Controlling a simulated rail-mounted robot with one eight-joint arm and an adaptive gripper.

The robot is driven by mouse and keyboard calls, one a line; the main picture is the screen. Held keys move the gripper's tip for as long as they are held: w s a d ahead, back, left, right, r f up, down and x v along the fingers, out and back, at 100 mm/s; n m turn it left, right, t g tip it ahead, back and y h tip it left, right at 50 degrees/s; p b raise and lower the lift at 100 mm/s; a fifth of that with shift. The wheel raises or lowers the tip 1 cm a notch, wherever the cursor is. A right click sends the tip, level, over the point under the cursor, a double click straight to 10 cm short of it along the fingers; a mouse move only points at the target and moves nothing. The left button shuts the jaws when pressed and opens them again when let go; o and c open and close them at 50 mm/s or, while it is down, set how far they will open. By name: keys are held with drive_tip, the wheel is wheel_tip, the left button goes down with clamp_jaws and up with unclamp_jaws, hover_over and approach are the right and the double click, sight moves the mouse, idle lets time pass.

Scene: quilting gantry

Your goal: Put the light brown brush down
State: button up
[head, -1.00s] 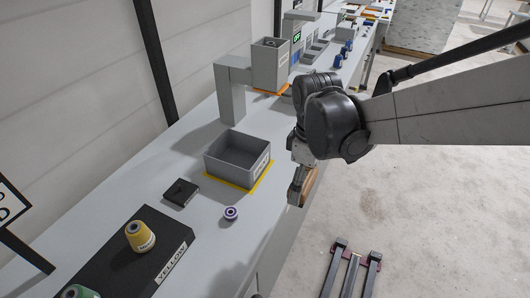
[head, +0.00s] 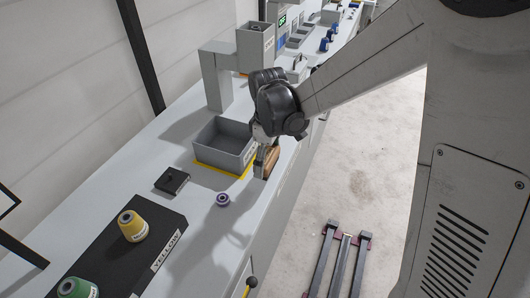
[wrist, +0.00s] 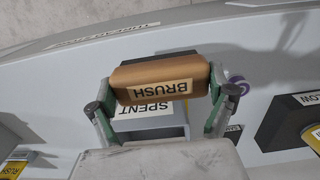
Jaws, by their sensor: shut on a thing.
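The light brown brush (wrist: 162,76) is between the fingers of my gripper (wrist: 165,98) in the wrist view, with its "BRUSH" label facing the camera. My gripper is shut on it. In the head view the brush (head: 270,163) hangs below my gripper (head: 265,154), near the bench's front edge, just right of the grey bin. Whether the brush touches the bench top (head: 228,222) cannot be told.
The grey bin (head: 208,153) sits on a yellow-marked patch; a "SPENT" label shows in the wrist view (wrist: 150,108). A small purple spool (head: 223,199) and a black block (head: 172,180) stand nearby. A black board (head: 165,225) holds a yellow cone (head: 133,226) and a green cone (head: 76,288).

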drive_tip(key=shift+w+a+f, duration=0.15)
drive_tip(key=shift+w+f, duration=0.1)
drive_tip(key=shift+f, duration=1.95)
drive_tip(key=shift+f, duration=0.15)
drive_tip(key=o, duration=1.4)
